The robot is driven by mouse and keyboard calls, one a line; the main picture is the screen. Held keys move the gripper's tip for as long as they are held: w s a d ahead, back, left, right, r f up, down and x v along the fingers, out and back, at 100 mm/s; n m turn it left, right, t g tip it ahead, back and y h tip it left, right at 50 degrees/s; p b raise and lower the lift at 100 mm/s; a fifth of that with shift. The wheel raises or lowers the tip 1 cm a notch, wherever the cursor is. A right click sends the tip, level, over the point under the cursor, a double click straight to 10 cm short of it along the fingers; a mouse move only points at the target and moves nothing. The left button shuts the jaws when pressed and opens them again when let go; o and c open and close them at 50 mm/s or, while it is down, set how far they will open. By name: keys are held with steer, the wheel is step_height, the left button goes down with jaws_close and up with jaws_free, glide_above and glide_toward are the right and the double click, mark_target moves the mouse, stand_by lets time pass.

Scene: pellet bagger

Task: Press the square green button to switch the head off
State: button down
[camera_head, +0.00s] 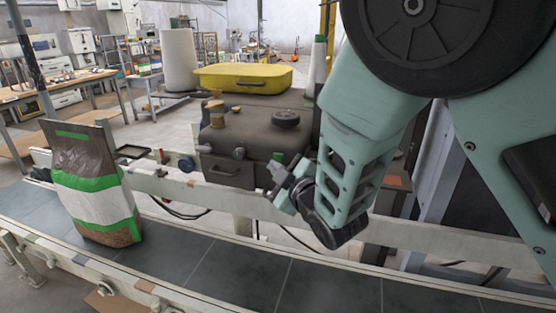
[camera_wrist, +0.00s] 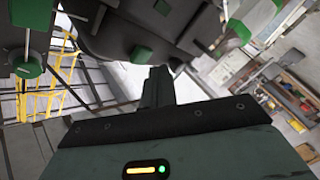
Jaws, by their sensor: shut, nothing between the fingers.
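My gripper (camera_wrist: 158,84) is shut and empty in the wrist view, its dark fingers pointing up toward a dark machine head (camera_wrist: 130,30). Several green parts show there. I cannot tell for certain which is the square green button. In the head view my gripper (camera_head: 279,174) is beside the dark machine, and its fingertips are hard to make out.
A brown, white and green bag (camera_head: 92,185) stands upright on the conveyor (camera_head: 240,272). A pale rail (camera_head: 190,190) runs behind the belt. The belt right of the bag is clear.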

steer(key=shift+s+a+b, duration=0.1)
steer(key=shift+s+a, duration=0.25)
steer(key=shift+s, duration=0.6)
steer(key=shift+s+a+b, duration=0.1)
steer(key=shift+s+a, duration=0.25)
steer(key=shift+s, duration=0.55)
steer(key=shift+s+a+b, duration=0.1)
steer(key=shift+s+a, duration=0.25)
steer(key=shift+s, duration=0.6)
steer(key=shift+d, duration=0.1)
steer(key=s+d+m+g+h, duration=0.2)
steer(key=s+d+g, duration=0.2)
steer(key=s, duration=0.5)
steer(key=s+d+f+m+g+h, duration=0.1)
steer(key=s+d+m+g+h, duration=0.1)
steer(key=s+d+g, duration=0.3)
steer(key=s+d+f+m+g+h, duration=0.1)
steer(key=s+d+m+g+h, duration=0.2)
steer(key=s, duration=1)
steer(key=d+g, duration=0.1)
steer(key=g, duration=0.2)
steer(key=shift+s+d, duration=0.2)
steer(key=shift+d, duration=0.1)
